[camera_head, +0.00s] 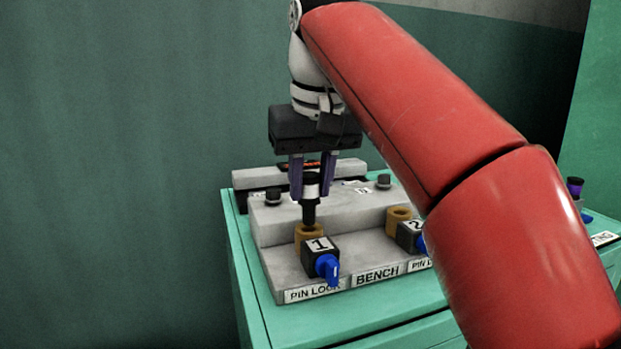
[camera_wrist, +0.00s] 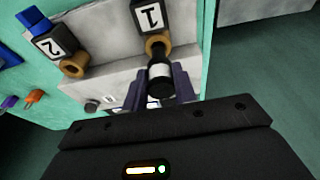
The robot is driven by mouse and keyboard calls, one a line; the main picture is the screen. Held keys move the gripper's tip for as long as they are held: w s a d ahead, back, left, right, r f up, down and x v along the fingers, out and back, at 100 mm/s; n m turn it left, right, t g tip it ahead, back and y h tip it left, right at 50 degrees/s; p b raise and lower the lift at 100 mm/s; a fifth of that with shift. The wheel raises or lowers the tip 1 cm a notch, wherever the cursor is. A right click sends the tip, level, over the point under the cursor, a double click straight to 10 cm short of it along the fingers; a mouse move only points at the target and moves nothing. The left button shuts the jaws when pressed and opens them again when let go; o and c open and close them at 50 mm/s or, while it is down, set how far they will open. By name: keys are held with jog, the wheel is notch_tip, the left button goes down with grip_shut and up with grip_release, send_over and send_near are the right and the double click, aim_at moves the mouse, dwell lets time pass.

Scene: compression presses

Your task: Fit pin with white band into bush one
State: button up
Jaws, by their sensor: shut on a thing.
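A black pin with a white band (camera_head: 309,192) hangs upright between the fingers of my gripper (camera_head: 311,181), which is shut on it. In the head view the pin's lower end is at the mouth of bush one (camera_head: 309,233), a brass-coloured ring behind the block marked 1 (camera_head: 320,250). I cannot tell whether the tip is inside the ring or just above it. The wrist view shows the pin (camera_wrist: 160,78) between my fingers (camera_wrist: 158,88), lined up close to bush one (camera_wrist: 157,43). The pin covers part of the ring there.
The grey fixture (camera_head: 283,268) stands on a green bench (camera_head: 262,320). Bush two (camera_head: 399,214) sits to the right behind a block marked 2 (camera_head: 411,236). A blue knob (camera_head: 327,268) sticks out in front of block 1. A purple-topped pin (camera_head: 575,187) stands at far right.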

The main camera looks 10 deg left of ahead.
aim_at(311, 204)
jog(key=shift+s+d+b+x, duration=0.1)
jog(key=shift+s+b+x, duration=0.1)
jog(key=shift+b+x, duration=0.7)
jog(key=shift+s+d+b+x, duration=0.2)
jog(key=shift+b+x, duration=0.4)
jog(key=shift+x, duration=0.5)
jog(key=o, duration=1.1)
jog(key=shift+f, duration=0.1)
jog(key=p+v, duration=0.4)
jog(key=v, duration=0.4)
jog(key=shift+f, duration=0.1)
